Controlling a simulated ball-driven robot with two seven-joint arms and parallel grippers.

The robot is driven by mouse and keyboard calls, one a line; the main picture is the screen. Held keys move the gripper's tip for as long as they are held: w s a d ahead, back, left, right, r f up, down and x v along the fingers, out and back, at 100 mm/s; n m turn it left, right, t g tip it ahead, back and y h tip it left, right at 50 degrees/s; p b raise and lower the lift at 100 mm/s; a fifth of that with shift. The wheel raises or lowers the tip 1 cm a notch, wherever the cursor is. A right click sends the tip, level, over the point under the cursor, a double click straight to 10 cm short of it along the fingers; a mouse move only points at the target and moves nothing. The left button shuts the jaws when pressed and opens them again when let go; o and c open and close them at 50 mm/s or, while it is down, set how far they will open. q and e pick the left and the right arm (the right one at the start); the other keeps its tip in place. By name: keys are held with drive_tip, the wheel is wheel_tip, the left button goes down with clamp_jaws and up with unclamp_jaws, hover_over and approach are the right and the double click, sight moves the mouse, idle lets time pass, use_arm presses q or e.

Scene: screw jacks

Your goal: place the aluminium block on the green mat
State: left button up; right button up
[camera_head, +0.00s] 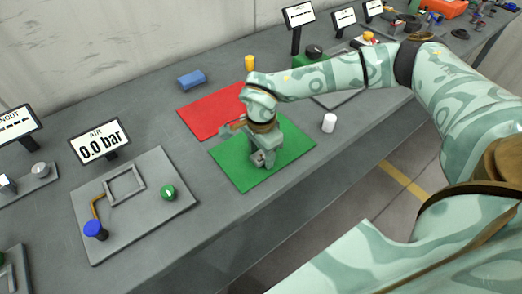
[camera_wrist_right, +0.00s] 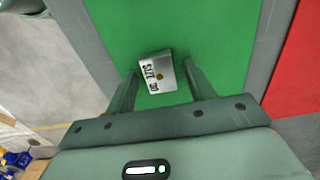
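The aluminium block (camera_wrist_right: 156,75) is a small silvery block with dark lettering on a light face, over the green mat (camera_wrist_right: 108,28). In the head view the block (camera_head: 261,158) shows low beside the fingers, over the green mat (camera_head: 236,175). My right gripper (camera_head: 264,156) points down over the mat. In the right wrist view its fingers (camera_wrist_right: 161,70) stand on both sides of the block, apart, with a narrow gap visible at the right finger. The block sits slightly turned between them. Contact between block and mat is hard to see. My left gripper is out of view.
A red mat (camera_head: 205,117) adjoins the green one behind. A blue block (camera_head: 191,79), a yellow cylinder (camera_head: 250,63) and a white cylinder (camera_head: 329,122) stand nearby. A grey panel (camera_head: 138,222) with a green knob (camera_head: 168,192) lies to the left.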

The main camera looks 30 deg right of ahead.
sight(261, 155)
wheel_tip(261, 155, up, 12)
drive_tip(key=p, duration=0.2)
drive_tip(key=shift+r+p, duration=0.15)
drive_tip(key=shift+p, duration=0.2)
